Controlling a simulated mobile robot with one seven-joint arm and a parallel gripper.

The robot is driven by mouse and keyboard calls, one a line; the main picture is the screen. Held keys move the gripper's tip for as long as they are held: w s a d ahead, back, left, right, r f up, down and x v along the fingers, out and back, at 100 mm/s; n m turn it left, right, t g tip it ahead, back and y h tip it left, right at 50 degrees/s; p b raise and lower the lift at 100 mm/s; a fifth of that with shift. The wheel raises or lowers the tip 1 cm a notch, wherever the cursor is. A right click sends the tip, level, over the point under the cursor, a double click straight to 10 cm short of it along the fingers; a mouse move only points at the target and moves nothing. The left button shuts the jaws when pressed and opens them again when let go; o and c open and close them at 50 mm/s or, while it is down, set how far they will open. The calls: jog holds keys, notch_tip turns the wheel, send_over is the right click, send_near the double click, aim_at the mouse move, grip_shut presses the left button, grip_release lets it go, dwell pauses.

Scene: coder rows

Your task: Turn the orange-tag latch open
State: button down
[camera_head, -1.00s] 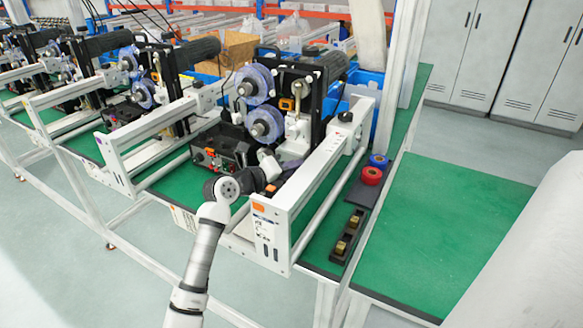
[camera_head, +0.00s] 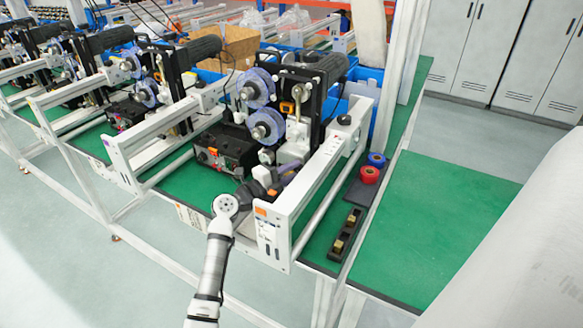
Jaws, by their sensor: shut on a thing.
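The orange tag (camera_head: 261,211) is on the front end plate of the nearest white machine frame, at its upper left. My arm comes up from the bottom of the picture, and its dark wrist bends right behind this plate. My gripper (camera_head: 274,190) is small and dark just behind the plate's top edge, close to the tag. It is shut on the orange-tag latch, which is largely hidden by the gripper and plate. I cannot make out the latch's angle.
A black box unit (camera_head: 226,147) and purple-rimmed rollers (camera_head: 267,127) stand close behind my gripper. The frame's white side rail (camera_head: 327,165) runs along the right. Red (camera_head: 370,174) and blue (camera_head: 377,159) rolls lie farther right. The green tabletop (camera_head: 450,225) beyond is clear.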

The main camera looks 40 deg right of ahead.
dwell(0.4)
jog(key=c, duration=1.3)
grip_release()
jog(key=shift+o, duration=0.2)
jog(key=a+b, duration=0.1)
jog(key=a, duration=0.2)
jog(key=a+b, duration=0.1)
jog(key=a, duration=0.3)
jog(key=a+f+b, duration=0.1)
jog(key=a+b, duration=0.1)
jog(key=a, duration=0.2)
jog(key=shift+a, duration=0.45)
jog(key=shift+a+r, duration=0.1)
jog(key=shift+r, duration=0.05)
